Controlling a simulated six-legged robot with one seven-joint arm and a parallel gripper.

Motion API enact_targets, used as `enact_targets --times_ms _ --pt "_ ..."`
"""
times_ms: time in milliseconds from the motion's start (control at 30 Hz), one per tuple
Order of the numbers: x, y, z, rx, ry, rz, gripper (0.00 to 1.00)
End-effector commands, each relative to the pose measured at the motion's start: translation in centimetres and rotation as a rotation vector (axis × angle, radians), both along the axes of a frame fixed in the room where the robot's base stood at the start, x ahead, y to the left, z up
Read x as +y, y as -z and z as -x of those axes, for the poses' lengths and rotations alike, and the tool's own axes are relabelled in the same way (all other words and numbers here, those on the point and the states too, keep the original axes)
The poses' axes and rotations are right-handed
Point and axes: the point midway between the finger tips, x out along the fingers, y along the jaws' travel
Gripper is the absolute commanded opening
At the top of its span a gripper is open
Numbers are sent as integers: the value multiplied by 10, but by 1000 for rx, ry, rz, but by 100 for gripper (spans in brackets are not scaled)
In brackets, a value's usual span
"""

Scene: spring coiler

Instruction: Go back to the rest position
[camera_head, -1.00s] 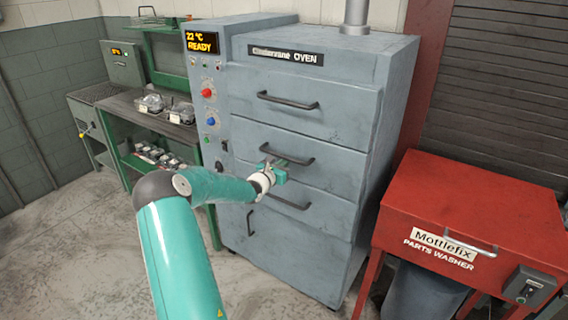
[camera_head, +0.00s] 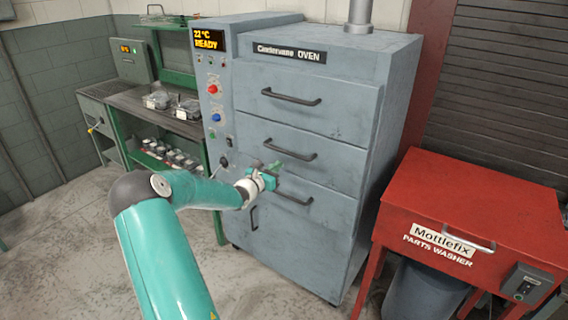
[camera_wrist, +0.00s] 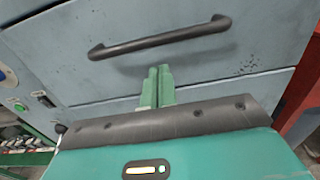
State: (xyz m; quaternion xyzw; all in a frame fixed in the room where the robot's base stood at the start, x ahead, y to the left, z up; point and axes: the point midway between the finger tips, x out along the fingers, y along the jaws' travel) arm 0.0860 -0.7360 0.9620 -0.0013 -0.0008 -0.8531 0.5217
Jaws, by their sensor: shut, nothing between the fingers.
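My gripper (camera_head: 274,168) is in front of the grey-blue oven (camera_head: 345,110), near its drawer fronts. In the wrist view the two green fingers (camera_wrist: 157,84) are together with nothing between them. They point at a drawer front just below a dark bar handle (camera_wrist: 160,40) and do not grip it. In the head view the oven's upper handle (camera_head: 290,97), middle handle (camera_head: 290,149) and lower handle (camera_head: 292,196) show, and the drawers look closed. My arm reaches in from the lower left.
A red parts washer (camera_head: 470,220) stands right of the oven, with a grey bin (camera_head: 420,292) under it. A green workbench (camera_head: 160,120) with clear-lidded containers is at the left. The oven's display (camera_head: 209,40) reads 22 °C READY. Grey floor is open in front.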

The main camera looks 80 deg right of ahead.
Motion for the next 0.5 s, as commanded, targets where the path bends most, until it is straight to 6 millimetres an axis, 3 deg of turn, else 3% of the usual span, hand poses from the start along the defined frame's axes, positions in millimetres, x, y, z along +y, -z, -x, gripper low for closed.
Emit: enact_targets --times_ms 233,500 --pt "41 2 -25 -1 -3 -3 0" --pt "57 1 -31 -1 0 -2 0"
